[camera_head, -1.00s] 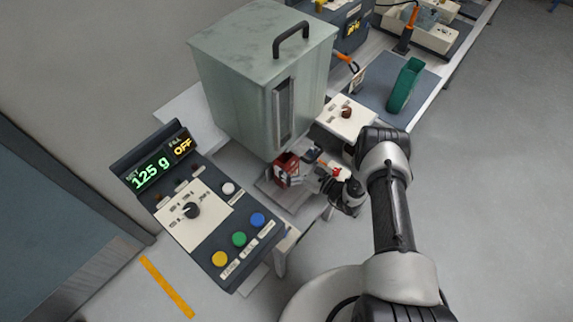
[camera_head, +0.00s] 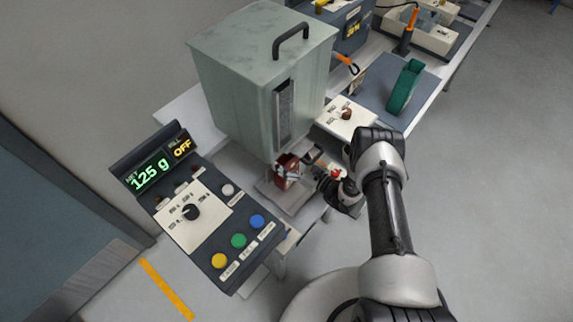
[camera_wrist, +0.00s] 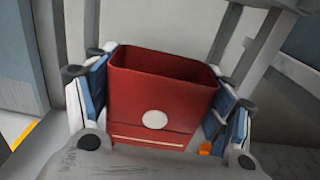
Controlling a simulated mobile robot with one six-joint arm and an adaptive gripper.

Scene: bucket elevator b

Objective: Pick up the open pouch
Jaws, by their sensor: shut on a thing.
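The open pouch (camera_wrist: 165,88) is red with a white round spot and a pale stripe low on its front. Its mouth faces up and its dark inside shows in the wrist view. In the head view the pouch (camera_head: 286,171) is small, at the front foot of the grey-green hopper box. My gripper (camera_wrist: 158,110) is shut on it, with one blue-and-white finger against each side. In the head view my gripper (camera_head: 300,172) reaches in from the right. I cannot tell whether the pouch touches the tray under it.
The tall hopper box (camera_head: 240,80) stands just behind the pouch. A control panel (camera_head: 205,205) with a "125 g" display is to the left. A pale tray (camera_head: 290,201) lies below the pouch. A green ring-shaped thing (camera_head: 405,86) stands on a mat at the right. Open floor lies right.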

